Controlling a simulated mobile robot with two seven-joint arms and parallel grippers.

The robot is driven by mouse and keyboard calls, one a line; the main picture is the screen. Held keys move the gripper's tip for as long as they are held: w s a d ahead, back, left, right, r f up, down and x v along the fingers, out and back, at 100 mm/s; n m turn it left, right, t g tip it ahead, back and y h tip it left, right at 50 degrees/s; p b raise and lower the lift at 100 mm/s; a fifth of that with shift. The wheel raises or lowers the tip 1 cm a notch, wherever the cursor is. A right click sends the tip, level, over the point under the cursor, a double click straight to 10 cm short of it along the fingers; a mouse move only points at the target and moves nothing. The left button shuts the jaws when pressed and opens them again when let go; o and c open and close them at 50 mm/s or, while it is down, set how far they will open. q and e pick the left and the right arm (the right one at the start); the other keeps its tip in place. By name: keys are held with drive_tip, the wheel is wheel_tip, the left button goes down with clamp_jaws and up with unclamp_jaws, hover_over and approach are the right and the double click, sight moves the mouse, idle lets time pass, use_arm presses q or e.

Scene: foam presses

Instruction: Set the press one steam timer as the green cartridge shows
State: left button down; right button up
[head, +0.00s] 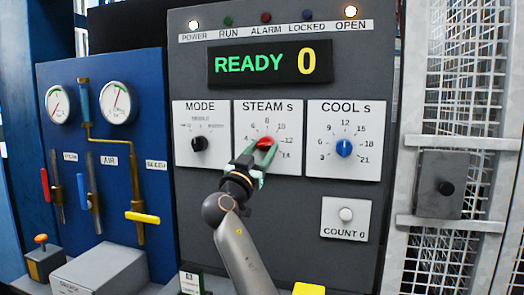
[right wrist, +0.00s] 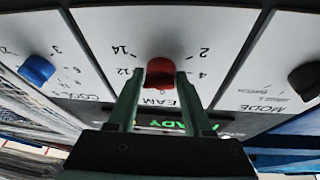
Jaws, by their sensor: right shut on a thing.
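The red steam timer knob (head: 264,142) sits on the white STEAM s plate (head: 245,109) of the grey press panel, with a scale running from low numbers up to 14. My right gripper (head: 256,150) is at the knob, with a finger on either side, shut on it. The right wrist view shows the red knob (right wrist: 160,72) upside down between the fingertips (right wrist: 160,80). The knob's pointer is too small and covered to read. I make out no green cartridge for certain. My left gripper is not in view.
The black MODE knob (head: 199,144) and blue COOL s knob (head: 344,148) flank the steam timer. The display (head: 270,63) reads READY 0; the POWER and OPEN lamps are lit. A mesh guard (head: 460,90) stands right.

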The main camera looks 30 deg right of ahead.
clamp_jaws()
